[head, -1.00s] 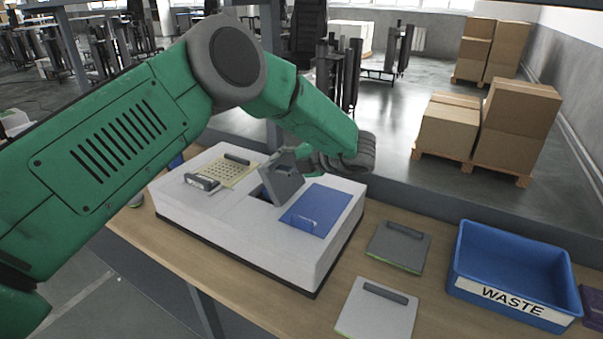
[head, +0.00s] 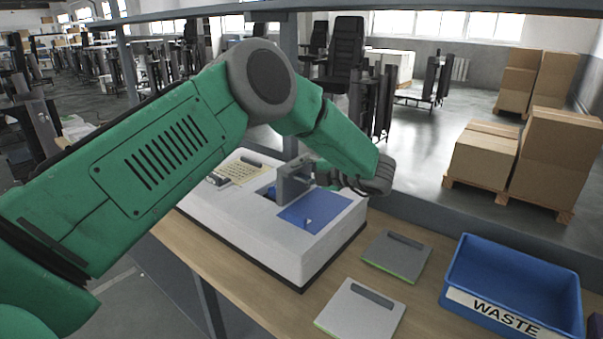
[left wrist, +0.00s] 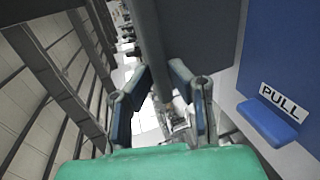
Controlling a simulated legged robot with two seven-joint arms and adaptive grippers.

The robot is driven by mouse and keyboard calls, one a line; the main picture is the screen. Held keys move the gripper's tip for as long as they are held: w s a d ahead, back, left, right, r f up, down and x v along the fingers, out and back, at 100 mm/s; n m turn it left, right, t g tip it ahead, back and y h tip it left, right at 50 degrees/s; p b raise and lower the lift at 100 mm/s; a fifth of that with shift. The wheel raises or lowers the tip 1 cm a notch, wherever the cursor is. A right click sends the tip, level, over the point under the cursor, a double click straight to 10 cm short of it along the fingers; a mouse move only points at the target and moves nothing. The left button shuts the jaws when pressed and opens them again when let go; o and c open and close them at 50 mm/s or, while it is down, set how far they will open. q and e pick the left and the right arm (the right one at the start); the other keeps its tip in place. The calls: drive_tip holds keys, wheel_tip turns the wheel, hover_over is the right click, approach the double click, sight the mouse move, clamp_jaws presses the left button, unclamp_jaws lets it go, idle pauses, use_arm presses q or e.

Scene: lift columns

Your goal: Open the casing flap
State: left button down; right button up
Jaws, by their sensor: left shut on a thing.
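The casing is a white box (head: 270,235) on the wooden bench. Its grey flap (head: 291,184) stands raised, close to upright, beside a dark opening in the top. My left gripper (head: 312,174) reaches in from the right, behind the flap, and is shut on the flap's edge; the arm partly hides its fingers. In the left wrist view the flap (left wrist: 205,35) is a dark grey panel running between the two fingers (left wrist: 165,75). A blue panel (head: 318,210) lies flat on the casing beside the flap, with a "PULL" tab (left wrist: 268,122). My right gripper is not in view.
A yellowish perforated panel (head: 240,168) lies at the casing's far left. Two grey plates with handles, one darker (head: 393,262) and one lighter (head: 345,318), lie on the bench at right. A blue WASTE bin (head: 515,262) stands beyond them. A grey rail runs behind the casing.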

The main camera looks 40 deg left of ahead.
use_arm(q)
drive_tip(key=shift+s+d+f, duration=0.15)
drive_tip(key=shift+d+f, duration=0.4)
drive_tip(key=shift+f, duration=0.1)
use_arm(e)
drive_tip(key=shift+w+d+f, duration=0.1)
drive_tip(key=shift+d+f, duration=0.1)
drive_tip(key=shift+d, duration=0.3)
use_arm(q)
drive_tip(key=shift+a, duration=0.15)
drive_tip(key=c, duration=1.5)
unclamp_jaws()
drive_tip(key=shift+a, duration=0.15)
drive_tip(key=shift+c, duration=0.2)
drive_tip(key=shift+a+f, duration=0.1)
drive_tip(key=shift+a, duration=0.3)
drive_tip(key=shift+w+d+r, duration=0.2)
drive_tip(key=shift+d+r, duration=0.05)
drive_tip(key=shift+d, duration=0.25)
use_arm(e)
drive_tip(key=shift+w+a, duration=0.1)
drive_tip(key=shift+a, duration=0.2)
